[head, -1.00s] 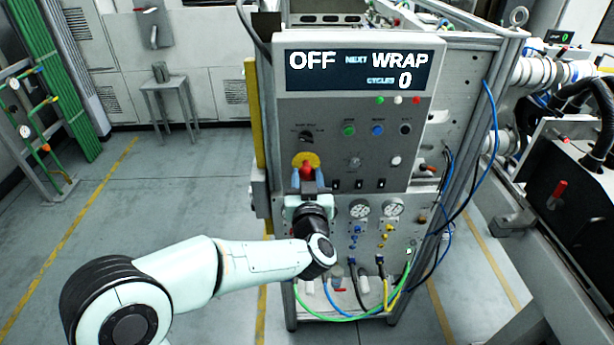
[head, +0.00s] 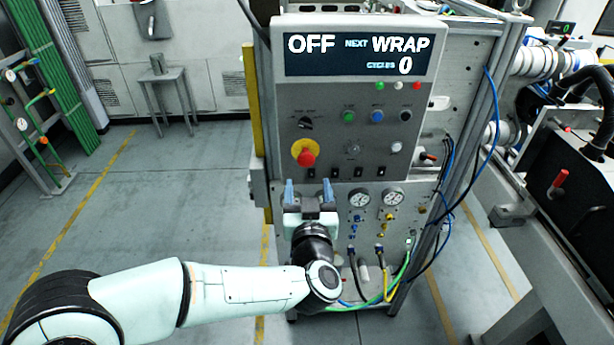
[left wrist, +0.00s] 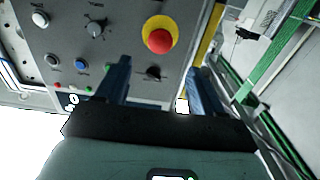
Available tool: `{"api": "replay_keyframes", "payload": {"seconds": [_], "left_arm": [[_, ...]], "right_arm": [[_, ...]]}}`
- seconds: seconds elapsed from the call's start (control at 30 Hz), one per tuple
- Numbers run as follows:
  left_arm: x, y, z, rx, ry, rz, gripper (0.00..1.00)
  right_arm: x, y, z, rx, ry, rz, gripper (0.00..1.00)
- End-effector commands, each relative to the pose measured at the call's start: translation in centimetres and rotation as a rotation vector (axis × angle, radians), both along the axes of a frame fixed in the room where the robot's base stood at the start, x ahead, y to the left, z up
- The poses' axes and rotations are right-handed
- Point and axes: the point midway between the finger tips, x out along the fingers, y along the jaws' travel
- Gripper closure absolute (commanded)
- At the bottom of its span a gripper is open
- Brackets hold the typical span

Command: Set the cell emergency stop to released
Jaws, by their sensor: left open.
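The cell emergency stop is a red mushroom button (head: 306,158) on a yellow round plate, at the left of the grey control panel (head: 385,125). The red button also shows in the left wrist view (left wrist: 159,40), beyond and between my finger lines. My left gripper (head: 311,187) is below the button in the head view, its two blue fingers apart and empty. In the left wrist view the open fingers (left wrist: 158,80) do not touch the button. Whether the button is pushed in or out I cannot tell. My right gripper is out of view.
The display (head: 358,55) reads OFF, NEXT WRAP, CYCLES 0. A black selector knob (head: 305,123) sits above the stop, with small buttons to the right. Gauges (head: 360,198) and hoses lie below. Open floor (head: 170,200) is at the left.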

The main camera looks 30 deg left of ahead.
Motion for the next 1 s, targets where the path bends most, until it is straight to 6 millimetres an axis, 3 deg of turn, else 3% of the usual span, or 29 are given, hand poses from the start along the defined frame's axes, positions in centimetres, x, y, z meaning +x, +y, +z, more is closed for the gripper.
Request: {"api": "replay_keyframes", "payload": {"seconds": [0.1, 0.33, 0.9, 1.0], "left_arm": [[-2.2, -1.4, -0.1, 0.0, -0.001, -0.003, 0.32], [-4.5, -2.8, 0.0, -0.001, -0.001, -0.001, 0.32], [-4.9, -3.0, 0.0, 0.0, 0.0, 0.0, 0.32], [-4.3, -3.2, -0.8, 0.002, 0.013, -0.015, 0.32]], "right_arm": [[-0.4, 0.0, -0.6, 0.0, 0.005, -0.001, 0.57], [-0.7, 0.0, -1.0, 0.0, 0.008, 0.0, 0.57], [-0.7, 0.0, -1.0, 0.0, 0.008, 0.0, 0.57], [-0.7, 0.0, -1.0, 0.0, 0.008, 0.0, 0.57]]}}
